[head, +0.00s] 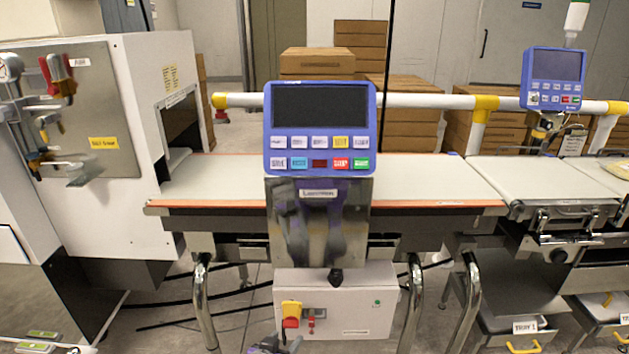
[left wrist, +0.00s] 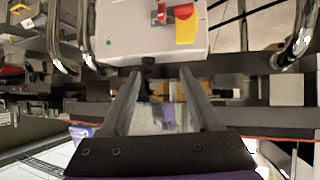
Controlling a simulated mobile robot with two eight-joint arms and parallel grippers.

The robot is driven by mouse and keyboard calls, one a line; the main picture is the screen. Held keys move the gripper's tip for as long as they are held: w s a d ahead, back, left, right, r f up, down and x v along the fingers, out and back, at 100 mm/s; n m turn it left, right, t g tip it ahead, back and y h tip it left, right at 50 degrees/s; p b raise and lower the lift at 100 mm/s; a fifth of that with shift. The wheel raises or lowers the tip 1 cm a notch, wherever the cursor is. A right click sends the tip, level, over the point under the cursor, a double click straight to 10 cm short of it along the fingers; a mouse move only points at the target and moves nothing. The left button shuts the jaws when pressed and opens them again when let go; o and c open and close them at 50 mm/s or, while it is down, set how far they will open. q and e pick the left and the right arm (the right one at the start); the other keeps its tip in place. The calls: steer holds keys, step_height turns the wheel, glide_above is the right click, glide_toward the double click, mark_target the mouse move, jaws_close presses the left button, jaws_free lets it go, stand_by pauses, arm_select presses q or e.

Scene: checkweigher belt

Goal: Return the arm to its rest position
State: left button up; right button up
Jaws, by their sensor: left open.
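My left gripper (head: 274,345) shows only in part at the bottom edge of the head view, in front of the control cabinet below the belt. In the left wrist view its two dark fingers (left wrist: 161,72) stand apart with nothing between them. That view is upside down, with the white cabinet (left wrist: 150,30) and its yellow and red switch at the top. My right gripper is in neither view.
The checkweigher belt (head: 430,185) crosses the middle, with a blue control panel (head: 319,128) on a steel post in front. A white machine (head: 150,140) stands left. Another conveyor (head: 530,180) is at right, trays (head: 522,328) below. Steel legs (head: 206,300) flank the cabinet.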

arm_select(q)
steer(key=s+a+f+n+g+y, duration=0.1)
steer(key=s+a+g+y, duration=0.3)
steer(key=s, duration=1)
steer(key=s+a+n+g+h, duration=0.1)
steer(key=s+a+n+g, duration=0.15)
steer(key=s+a, duration=0.85)
steer(key=s+d+r+p, duration=0.1)
steer(key=d+r+p, duration=0.1)
steer(key=r+p, duration=0.9)
steer(key=s+d+r+p, duration=0.1)
steer(key=d+r+p, duration=0.1)
steer(key=r+p, duration=0.9)
step_height(320, 180, up, 2)
steer(key=shift+d+r+m+t, duration=0.15)
steer(key=shift+r+m+t, duration=0.1)
steer(key=shift+m+t, duration=0.2)
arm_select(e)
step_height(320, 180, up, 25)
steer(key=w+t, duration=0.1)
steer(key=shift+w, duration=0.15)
arm_select(q)
steer(key=shift+s, duration=0.1)
